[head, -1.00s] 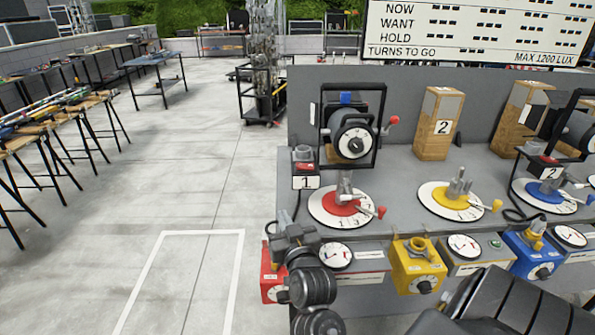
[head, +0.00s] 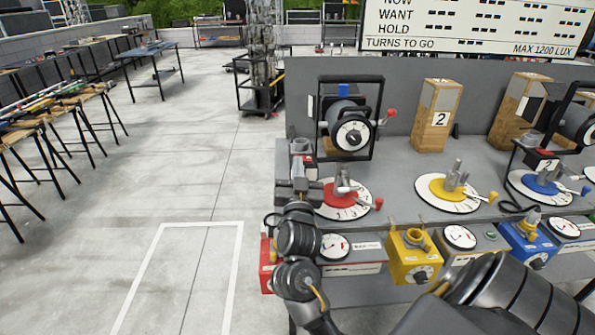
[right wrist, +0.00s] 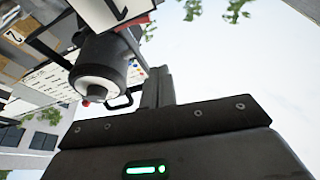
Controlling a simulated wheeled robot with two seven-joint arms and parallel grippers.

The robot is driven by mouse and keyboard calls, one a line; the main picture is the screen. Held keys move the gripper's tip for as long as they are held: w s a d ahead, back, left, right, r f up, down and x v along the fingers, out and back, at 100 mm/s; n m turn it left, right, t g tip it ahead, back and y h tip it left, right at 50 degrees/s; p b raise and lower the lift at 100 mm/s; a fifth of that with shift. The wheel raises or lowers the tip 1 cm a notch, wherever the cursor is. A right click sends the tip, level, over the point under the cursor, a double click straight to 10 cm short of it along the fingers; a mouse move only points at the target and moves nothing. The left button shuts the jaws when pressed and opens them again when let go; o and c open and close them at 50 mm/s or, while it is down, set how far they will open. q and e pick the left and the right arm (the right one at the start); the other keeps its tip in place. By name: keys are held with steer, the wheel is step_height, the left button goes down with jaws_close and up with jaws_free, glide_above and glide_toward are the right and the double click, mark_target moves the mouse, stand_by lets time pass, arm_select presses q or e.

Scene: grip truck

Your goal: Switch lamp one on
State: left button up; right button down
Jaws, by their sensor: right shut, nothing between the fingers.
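Lamp one (head: 351,130) is a dark round lamp with a white-marked dial, in a black frame over the red turntable (head: 340,194). A small switch box (head: 302,147) with some red on it stands left of the lamp. My right gripper (head: 301,168) is shut and empty, right in front of this box. It hides the box's lower part and number label, and I cannot tell if it touches. In the right wrist view, the closed fingers (right wrist: 158,86) point up beside the dark lamp body (right wrist: 102,72). My left gripper is out of view.
Yellow (head: 447,190) and blue (head: 545,188) turntables stand to the right on the grey bench. A wooden block marked 2 (head: 437,118) stands behind. Red, yellow and blue boxes line the front edge.

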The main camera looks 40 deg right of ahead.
steer(key=w+d+f+p, duration=0.1)
steer(key=w+d+f, duration=0.1)
steer(key=w, duration=0.3)
steer(key=shift+d+p, duration=0.4)
steer(key=shift+d, duration=0.4)
step_height(320, 180, up, 4)
steer(key=n+p, duration=0.1)
steer(key=p, duration=0.4)
steer(key=b+v, duration=0.3)
steer(key=v, duration=0.7)
steer(key=shift+f+t+y+b, duration=0.3)
steer(key=shift+f, duration=0.1)
steer(key=shift+s+d, duration=0.1)
